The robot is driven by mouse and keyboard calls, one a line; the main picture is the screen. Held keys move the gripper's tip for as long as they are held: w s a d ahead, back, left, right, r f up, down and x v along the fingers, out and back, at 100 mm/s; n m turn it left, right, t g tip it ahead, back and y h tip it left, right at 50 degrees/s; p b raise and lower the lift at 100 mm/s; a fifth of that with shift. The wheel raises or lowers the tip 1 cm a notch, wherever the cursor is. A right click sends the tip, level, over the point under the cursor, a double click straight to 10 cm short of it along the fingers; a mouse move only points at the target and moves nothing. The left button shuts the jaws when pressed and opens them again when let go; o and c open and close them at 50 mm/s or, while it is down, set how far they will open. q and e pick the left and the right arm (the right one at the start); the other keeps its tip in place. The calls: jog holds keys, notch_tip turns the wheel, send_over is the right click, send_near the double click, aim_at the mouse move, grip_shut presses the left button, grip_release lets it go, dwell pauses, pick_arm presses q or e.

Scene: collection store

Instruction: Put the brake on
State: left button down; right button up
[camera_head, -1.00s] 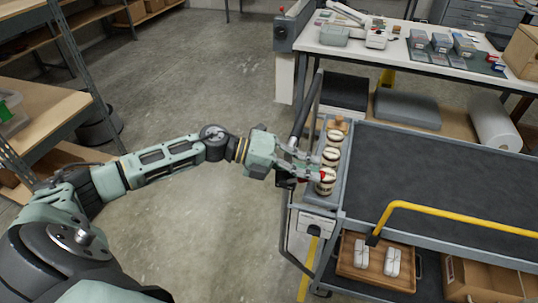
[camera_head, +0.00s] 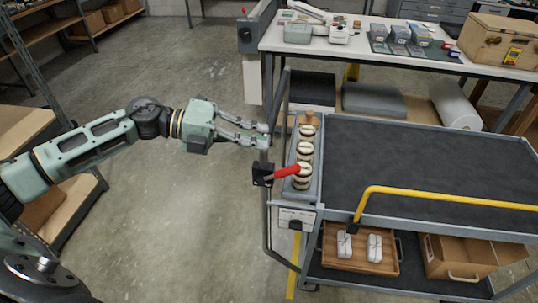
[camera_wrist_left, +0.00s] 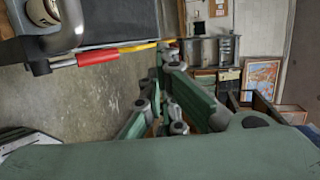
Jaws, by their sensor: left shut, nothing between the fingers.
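The cart's brake is a red lever (camera_head: 286,171) on a black mount (camera_head: 262,174) at the cart's push handle (camera_head: 268,205). The lever points right and slightly up, its tip by the nearest jar. It also shows red in the left wrist view (camera_wrist_left: 97,57), apart from the fingers. My left gripper (camera_head: 264,134) is shut and empty, beyond the lever in the head view, with its fingertips close to the handle's upright. I cannot tell whether they touch it. The left wrist view shows the gripper's finger links (camera_wrist_left: 165,95). My right gripper is out of view.
Several lidded jars (camera_head: 304,148) stand in the cart's end tray. The dark cart top (camera_head: 420,160) is bare, with a yellow bar (camera_head: 430,193) along its near side. A wooden tray (camera_head: 340,262) and cardboard box (camera_head: 470,258) sit below. A worktable (camera_head: 380,45) stands behind. Floor left is clear.

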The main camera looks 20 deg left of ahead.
pick_arm(q)
jog(key=shift+s+a+r, duration=0.25)
jog(key=shift+a+r, duration=0.05)
jog(key=shift+r, duration=0.25)
jog(key=shift+s+a+r, duration=0.2)
jog(key=shift+a+r, duration=0.1)
jog(key=shift+r, duration=0.2)
